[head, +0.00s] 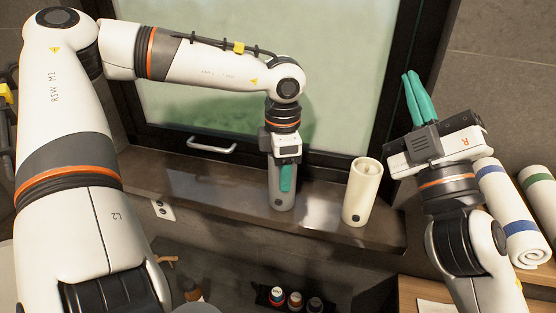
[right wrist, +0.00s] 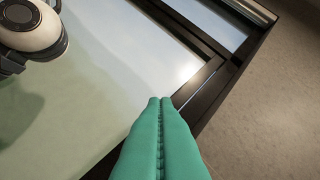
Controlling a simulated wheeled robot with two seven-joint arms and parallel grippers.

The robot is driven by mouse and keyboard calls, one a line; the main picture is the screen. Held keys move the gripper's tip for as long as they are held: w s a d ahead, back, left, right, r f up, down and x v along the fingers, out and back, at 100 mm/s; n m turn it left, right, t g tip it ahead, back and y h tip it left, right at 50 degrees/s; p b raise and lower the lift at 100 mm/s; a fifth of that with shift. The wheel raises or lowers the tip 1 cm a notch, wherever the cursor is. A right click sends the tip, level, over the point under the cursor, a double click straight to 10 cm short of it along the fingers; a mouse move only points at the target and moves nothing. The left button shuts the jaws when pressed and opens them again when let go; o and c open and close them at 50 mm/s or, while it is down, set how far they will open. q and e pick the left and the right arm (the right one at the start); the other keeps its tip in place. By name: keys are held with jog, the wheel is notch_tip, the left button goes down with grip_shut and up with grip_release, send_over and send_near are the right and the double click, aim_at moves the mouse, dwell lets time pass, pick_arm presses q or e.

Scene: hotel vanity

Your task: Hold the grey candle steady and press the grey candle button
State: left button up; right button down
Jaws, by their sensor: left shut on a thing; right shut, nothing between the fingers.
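The grey candle (head: 283,197) stands upright on the dark ledge below the window. A small dark round button (head: 278,203) shows low on its front. My left gripper (head: 286,180) reaches down from above and is shut on the grey candle near its top, hiding part of it. My right gripper (head: 415,98) is raised to the right, its green fingers shut together and empty, pointing up in front of the window frame. In the right wrist view the right gripper's fingers (right wrist: 160,135) are pressed together with nothing between them.
A cream candle (head: 362,192) stands on the ledge (head: 225,190) right of the grey candle. Rolled towels (head: 510,215) lie at the right. The window handle (head: 212,146) sticks out behind. A wall socket (head: 163,210) and several small bottles (head: 295,299) are lower down.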

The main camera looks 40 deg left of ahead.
aim_at(278, 203)
jog(key=s+a+f+n+g+h, duration=0.1)
jog(key=s+a+f+g, duration=0.2)
jog(key=s+f, duration=0.3)
jog(key=s+a+f+g+h, duration=0.1)
jog(key=s+a+f+g, duration=0.2)
jog(key=f, duration=0.9)
jog(key=s+a+f+n+g+h, duration=0.1)
jog(key=s+a+f+g, duration=0.3)
jog(key=s+f, duration=0.5)
jog(key=shift+s+a+f+n, duration=0.15)
jog(key=shift+f+n, duration=0.15)
jog(key=shift+f, duration=0.15)
jog(key=shift+w+a, duration=0.7)
jog(key=shift+w, duration=0.6)
jog(key=shift+w+a, duration=0.75)
jog(key=shift+w, duration=0.55)
jog(key=shift+w+a, duration=0.7)
jog(key=shift+w, duration=0.6)
jog(key=shift+w+a, duration=0.2)
jog(key=shift+w, duration=0.15)
